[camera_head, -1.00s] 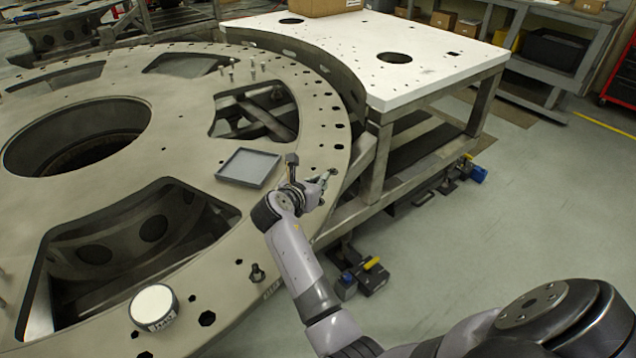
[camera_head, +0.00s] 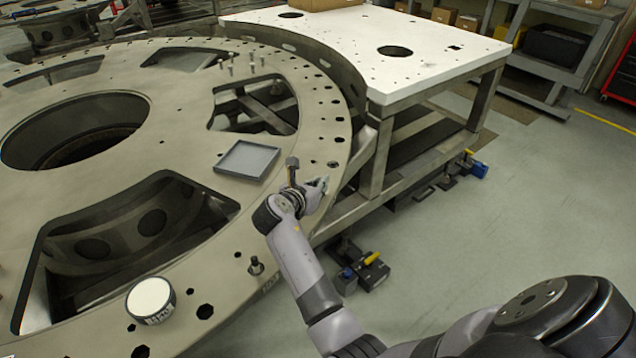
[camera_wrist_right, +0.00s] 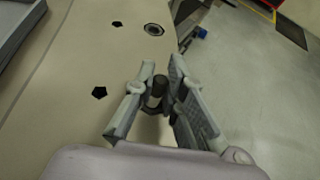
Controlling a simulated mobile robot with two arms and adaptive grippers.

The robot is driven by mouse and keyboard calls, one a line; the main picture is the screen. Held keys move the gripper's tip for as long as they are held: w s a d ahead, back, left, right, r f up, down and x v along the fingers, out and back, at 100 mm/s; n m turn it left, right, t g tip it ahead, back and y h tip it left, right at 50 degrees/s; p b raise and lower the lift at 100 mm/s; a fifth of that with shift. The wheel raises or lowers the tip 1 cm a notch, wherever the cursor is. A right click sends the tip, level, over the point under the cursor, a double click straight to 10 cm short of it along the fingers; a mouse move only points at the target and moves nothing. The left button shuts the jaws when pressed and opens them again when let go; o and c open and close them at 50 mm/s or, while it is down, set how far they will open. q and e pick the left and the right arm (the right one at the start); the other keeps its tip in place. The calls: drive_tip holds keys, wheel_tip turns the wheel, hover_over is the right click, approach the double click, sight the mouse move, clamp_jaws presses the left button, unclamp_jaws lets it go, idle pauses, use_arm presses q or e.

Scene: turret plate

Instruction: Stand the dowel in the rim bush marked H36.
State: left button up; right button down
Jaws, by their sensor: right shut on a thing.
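The turret plate (camera_head: 185,225) is a large pale ring with holes along its rim. My right gripper (camera_head: 319,184) is over the outer rim, right of a grey tray. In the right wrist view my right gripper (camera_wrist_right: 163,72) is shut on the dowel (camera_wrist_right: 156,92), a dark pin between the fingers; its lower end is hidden. A round bush (camera_wrist_right: 154,29) with a light ring and dark bore is in the rim beyond the fingertips, apart from the dowel. It also shows in the head view (camera_head: 333,164). No H36 marking is legible. My left gripper is not in view.
The grey tray (camera_head: 220,168) lies on the plate. Several small pins (camera_head: 251,66) stand farther back. A white table (camera_head: 440,60) adjoins the plate. Floor is open to the right.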

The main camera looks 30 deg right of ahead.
drive_tip(key=c, duration=1.6)
unclamp_jaws()
drive_tip(key=shift+o, duration=0.2)
wheel_tip(320, 180, up, 10)
drive_tip(key=shift+r, duration=0.1)
